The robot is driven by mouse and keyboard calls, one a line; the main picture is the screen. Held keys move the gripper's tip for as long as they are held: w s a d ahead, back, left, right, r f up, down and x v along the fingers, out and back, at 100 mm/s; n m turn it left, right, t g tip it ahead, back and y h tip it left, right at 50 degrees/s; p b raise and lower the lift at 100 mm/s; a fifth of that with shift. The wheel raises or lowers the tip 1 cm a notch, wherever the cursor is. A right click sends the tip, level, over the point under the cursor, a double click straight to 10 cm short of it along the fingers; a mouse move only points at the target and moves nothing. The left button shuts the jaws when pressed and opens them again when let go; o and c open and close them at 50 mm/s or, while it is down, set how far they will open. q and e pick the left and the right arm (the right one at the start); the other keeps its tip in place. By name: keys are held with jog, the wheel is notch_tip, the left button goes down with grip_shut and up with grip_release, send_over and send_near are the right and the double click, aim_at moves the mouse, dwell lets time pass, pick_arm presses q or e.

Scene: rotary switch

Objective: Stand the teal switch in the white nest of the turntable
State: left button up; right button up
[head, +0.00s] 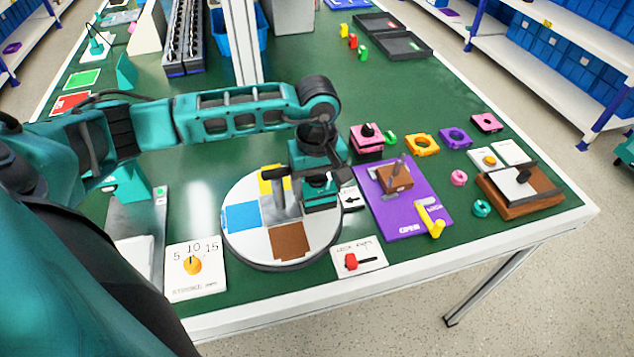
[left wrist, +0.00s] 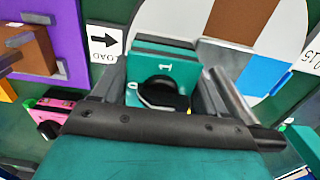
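The white nest is not clearly seen; the gripper and switch cover that side. I cannot tell whether the switch touches the disc. My right gripper is not in view.
A card with an arrow (head: 350,198) lies right of the disc. A purple board (head: 405,215) with a brown block (head: 394,178) lies beyond it. A red-slider plate (head: 358,258) and an orange dial plate (head: 194,268) flank the disc's front. A pink block (head: 367,146) stands behind.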

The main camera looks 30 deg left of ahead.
pick_arm(q)
jog(key=o, duration=0.5)
jog(key=shift+c, duration=0.2)
jog(key=shift+a+f, duration=0.1)
notch_tip(320, 180, up, 12)
jog(key=shift+r, duration=0.15)
jog(key=shift+w+r, duration=0.1)
jog(key=shift+r, duration=0.35)
jog(key=shift+d, duration=0.2)
